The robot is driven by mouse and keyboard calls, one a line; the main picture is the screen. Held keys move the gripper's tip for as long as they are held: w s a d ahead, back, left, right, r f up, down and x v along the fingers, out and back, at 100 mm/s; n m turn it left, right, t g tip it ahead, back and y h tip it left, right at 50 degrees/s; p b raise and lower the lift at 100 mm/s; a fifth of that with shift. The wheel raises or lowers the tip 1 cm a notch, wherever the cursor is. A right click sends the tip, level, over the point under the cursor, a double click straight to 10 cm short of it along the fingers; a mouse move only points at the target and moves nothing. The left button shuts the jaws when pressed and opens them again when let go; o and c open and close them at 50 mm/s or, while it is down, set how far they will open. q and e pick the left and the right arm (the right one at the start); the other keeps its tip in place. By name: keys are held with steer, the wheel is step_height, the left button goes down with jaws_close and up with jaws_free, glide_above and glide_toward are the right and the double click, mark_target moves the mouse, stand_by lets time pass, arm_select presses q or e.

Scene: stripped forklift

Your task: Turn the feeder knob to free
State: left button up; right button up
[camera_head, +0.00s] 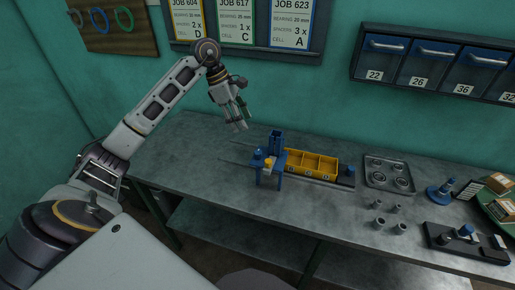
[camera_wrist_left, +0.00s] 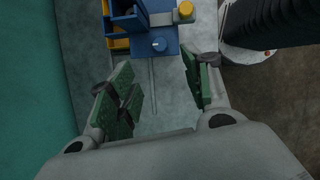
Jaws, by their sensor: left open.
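The blue feeder (camera_head: 275,143) stands on the bench, with an upright blue channel and a yellow bin (camera_head: 320,160) divided into compartments beside it. My right gripper is not visible.
Thin rods run left from the feeder over the bench (camera_head: 190,145). Right of it are a grey tray (camera_head: 375,183) with round parts, several small grey cups, a blue stand (camera_head: 440,193) and a dark fixture (camera_head: 475,250). Blue bins (camera_head: 435,50) hang on the wall. The left bench is clear.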

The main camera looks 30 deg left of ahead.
arm_select(q)
steer(key=p, duration=0.2)
glide_toward(257, 151)
steer(key=x, duration=0.6)
steer(key=shift+d+f, duration=0.2)
steer(key=shift+f, duration=0.05)
steer(key=shift+p+x, duration=0.35)
steer(key=shift+x, duration=0.8)
steer(key=shift+f, duration=0.1)
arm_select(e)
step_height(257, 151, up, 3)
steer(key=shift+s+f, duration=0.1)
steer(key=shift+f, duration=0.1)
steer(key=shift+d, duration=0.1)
arm_select(q)
steer(key=c, duration=1)
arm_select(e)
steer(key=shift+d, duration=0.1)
